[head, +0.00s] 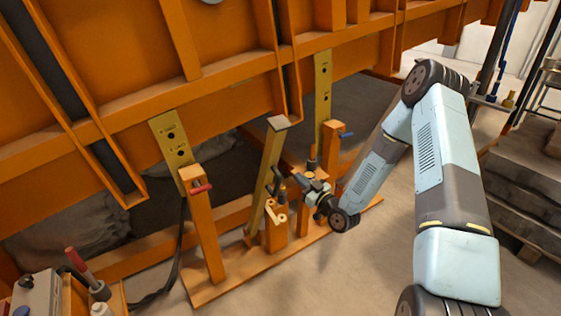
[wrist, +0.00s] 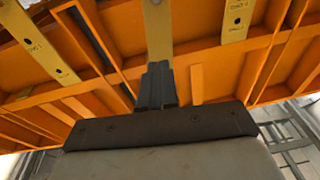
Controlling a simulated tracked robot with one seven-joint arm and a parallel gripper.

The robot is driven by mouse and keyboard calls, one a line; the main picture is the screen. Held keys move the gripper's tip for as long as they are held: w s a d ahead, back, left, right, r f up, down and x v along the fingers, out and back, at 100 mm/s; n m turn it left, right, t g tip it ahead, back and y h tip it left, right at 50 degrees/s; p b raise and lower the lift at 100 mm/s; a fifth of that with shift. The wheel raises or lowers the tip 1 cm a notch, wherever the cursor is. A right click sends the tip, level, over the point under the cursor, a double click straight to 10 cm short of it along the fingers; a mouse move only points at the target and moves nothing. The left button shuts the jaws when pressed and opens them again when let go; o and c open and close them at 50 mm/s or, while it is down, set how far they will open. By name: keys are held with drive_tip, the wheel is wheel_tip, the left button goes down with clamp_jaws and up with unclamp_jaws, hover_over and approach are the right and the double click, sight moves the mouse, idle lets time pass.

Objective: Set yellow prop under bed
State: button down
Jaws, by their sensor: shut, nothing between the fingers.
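The yellow prop (head: 265,176) is a flat bar with a pale cap on top. It leans, with its foot at the orange base frame and its top beside the lower edge of the orange bed (head: 225,112). I cannot tell whether the cap touches the bed. My gripper (head: 283,187) is just right of the prop, around mid-height. In the wrist view its dark fingers (wrist: 157,86) are closed together and empty, with a yellow bar (wrist: 158,35), likely the prop, behind their tips. Whether the fingers touch it is unclear.
Yellow plates with holes hang from the bed at left (head: 170,142) and right (head: 322,90). Orange posts stand at left (head: 204,230) and right (head: 331,150), with a short post (head: 276,235) near my gripper. A red-handled lever (head: 78,262) is at lower left. Floor in front is clear.

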sight(277, 154)
drive_tip(key=shift+s+d+f+m+t, duration=0.15)
drive_tip(key=shift+s+f+m+t, duration=0.45)
drive_tip(key=shift+m+t, duration=0.1)
drive_tip(key=shift+s+d+f+m+t, duration=0.15)
drive_tip(key=shift+s+f+m+t, duration=0.35)
drive_tip(key=shift+f+m+t, duration=0.15)
drive_tip(key=shift+w+r, duration=0.1)
drive_tip(key=shift+r, duration=0.05)
drive_tip(key=x, duration=1.4)
